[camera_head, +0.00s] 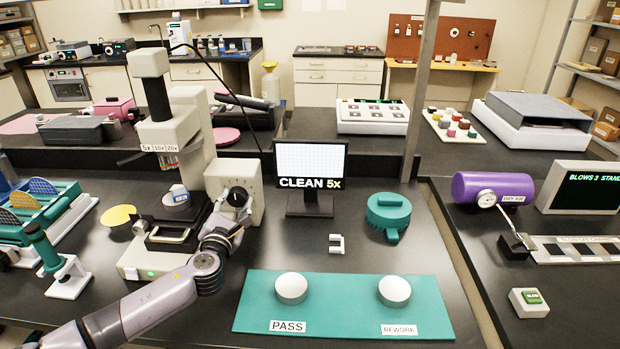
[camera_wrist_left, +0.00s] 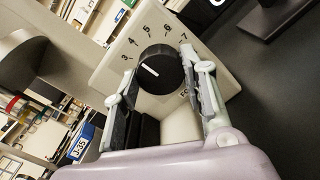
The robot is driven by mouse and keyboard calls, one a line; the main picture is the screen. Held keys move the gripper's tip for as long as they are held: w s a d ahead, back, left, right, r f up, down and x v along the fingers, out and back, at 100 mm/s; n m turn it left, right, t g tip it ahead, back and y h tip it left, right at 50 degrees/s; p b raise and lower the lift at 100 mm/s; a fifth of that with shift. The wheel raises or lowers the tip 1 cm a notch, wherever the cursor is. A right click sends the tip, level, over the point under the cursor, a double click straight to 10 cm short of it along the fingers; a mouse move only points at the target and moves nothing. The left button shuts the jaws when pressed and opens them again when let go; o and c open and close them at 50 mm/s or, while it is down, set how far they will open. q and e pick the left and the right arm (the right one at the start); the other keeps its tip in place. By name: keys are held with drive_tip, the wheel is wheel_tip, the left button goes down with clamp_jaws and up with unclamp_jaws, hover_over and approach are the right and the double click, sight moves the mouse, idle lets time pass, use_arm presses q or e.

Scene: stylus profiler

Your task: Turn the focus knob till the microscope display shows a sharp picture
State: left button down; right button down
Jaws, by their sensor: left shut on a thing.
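The black focus knob (camera_head: 237,197) sits on the front of a cream box at the microscope's (camera_head: 190,125) base. In the left wrist view the knob (camera_wrist_left: 163,76) has a white pointer line aimed up-left, toward the 3 and 4 of its number ring. My left gripper (camera_head: 231,212) is shut on the knob, one finger on each side; the fingers also show in the left wrist view (camera_wrist_left: 160,66). The microscope display (camera_head: 311,160) shows a pale, fine grid above the words "CLEAN 5x". My right gripper is not in view.
A teal mat (camera_head: 342,312) with two pale domes, labelled PASS and REWORK, lies in front. A teal round tool (camera_head: 388,211) and a small white clip (camera_head: 336,243) lie right of the knob. A teal rack (camera_head: 45,215) stands left.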

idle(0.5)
use_arm(q)
drive_tip(key=c, duration=1)
unclamp_jaws()
drive_tip(key=shift+s+p, duration=0.3)
drive_tip(key=s+p, duration=0.3)
drive_tip(key=s, duration=0.4)
drive_tip(key=shift+s+a+p, duration=0.15)
drive_tip(key=shift+s+p, duration=0.1)
drive_tip(key=shift+p, duration=0.1)
